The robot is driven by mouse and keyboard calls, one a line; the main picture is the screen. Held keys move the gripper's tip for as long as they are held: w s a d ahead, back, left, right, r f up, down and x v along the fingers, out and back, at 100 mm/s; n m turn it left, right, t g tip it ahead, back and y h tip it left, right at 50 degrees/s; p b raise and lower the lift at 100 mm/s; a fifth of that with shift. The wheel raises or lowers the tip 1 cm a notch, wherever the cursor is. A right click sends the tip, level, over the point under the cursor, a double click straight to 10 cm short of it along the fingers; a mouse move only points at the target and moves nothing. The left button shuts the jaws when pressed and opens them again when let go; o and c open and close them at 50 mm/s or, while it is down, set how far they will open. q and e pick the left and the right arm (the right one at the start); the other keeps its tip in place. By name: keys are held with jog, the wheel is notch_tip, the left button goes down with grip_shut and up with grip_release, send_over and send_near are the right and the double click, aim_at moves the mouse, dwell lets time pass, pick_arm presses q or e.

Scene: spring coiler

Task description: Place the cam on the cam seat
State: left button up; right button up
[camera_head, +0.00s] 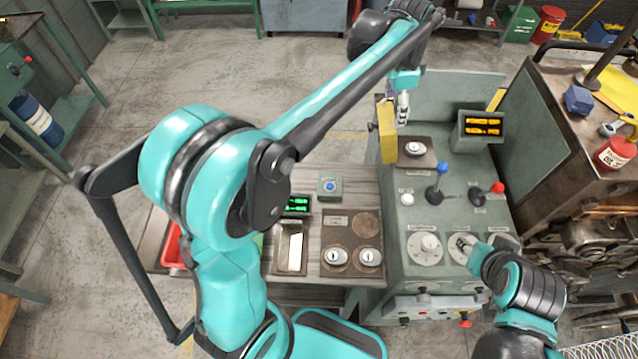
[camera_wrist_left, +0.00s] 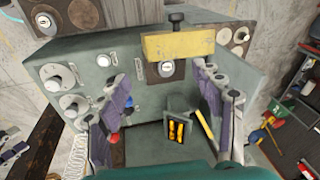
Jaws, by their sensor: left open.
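A round silver cam (camera_head: 414,148) with a dark slot sits on the brown cam seat plate (camera_head: 428,158) on the green machine, beside the yellow block. My left gripper (camera_head: 403,110) is above and behind it. In the left wrist view the open left gripper (camera_wrist_left: 165,98) has its fingers wide apart, with the cam (camera_wrist_left: 166,68) showing beyond and between them, nothing held. Two more cams (camera_head: 337,257) (camera_head: 370,257) lie on the brown tray (camera_head: 352,238) on the side table, whose other round spot is bare. My right gripper (camera_head: 466,243) is over the machine's dials; its fingers are unclear.
The yellow block (camera_head: 387,130) stands close to the left gripper. A blue button box (camera_head: 330,187) is on the side table.

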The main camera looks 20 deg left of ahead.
pick_arm(q)
jog(key=s+a+f+n+t, duration=0.1)
jog(key=s+a+f+n, duration=0.1)
jog(key=s, duration=0.6)
jog(key=s+a+f+n+t, duration=0.2)
jog(key=s+a+f+n, duration=0.1)
jog(key=s+n, duration=0.3)
jog(key=s+a+f+n+t, duration=0.1)
jog(key=s+a+f+n, duration=0.1)
jog(key=s, duration=0.8)
jog(key=shift+s+a+f+n+t, duration=0.2)
jog(key=shift+a+f+n+t, duration=0.1)
jog(key=shift+a+n, duration=0.7)
